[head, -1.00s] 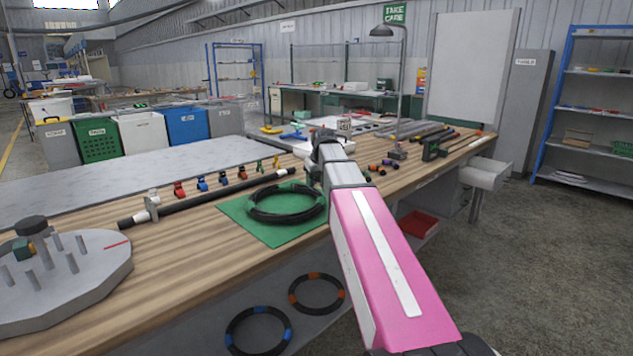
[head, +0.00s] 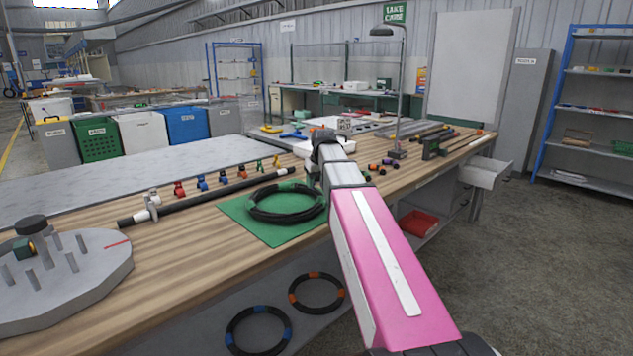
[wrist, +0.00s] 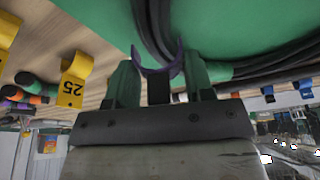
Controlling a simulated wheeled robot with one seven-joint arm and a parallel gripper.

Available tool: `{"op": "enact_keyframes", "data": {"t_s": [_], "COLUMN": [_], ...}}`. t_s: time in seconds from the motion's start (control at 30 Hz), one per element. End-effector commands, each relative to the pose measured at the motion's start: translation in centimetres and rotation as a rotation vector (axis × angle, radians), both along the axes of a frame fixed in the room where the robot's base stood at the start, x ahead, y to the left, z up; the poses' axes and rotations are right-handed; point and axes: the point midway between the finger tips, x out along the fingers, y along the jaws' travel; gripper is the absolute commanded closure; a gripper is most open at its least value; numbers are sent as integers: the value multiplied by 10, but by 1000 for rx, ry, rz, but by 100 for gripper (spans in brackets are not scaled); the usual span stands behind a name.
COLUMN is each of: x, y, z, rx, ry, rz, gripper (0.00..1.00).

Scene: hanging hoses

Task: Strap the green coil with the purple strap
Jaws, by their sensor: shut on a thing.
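The coil (head: 283,219) is a black hose ring lying on a green mat (head: 236,211) on the wooden bench. In the wrist view part of the coil (wrist: 152,32) runs past my fingertips, over the green mat. My gripper (wrist: 160,78) has green fingers shut on the purple strap (wrist: 150,71). The strap is a small U shape with its open side towards the coil, at the coil's edge. I cannot tell whether it touches the coil. In the head view my arm hides the fingers and the strap, just right of the coil.
A black bar (head: 215,199) lies behind the mat, with several coloured clips behind it. A grey pegged disc (head: 85,285) stands at the left. Yellow tags (wrist: 73,80) show in the wrist view.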

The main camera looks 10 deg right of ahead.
Motion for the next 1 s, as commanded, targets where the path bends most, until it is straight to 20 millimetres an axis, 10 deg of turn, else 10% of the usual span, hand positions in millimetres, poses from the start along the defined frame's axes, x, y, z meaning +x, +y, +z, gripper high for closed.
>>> {"op": "enact_keyframes", "data": {"t_s": [1.0], "x": [0], "y": [0], "z": [-20], "rx": [0], "ry": [0], "rz": [0], "gripper": [76]}}
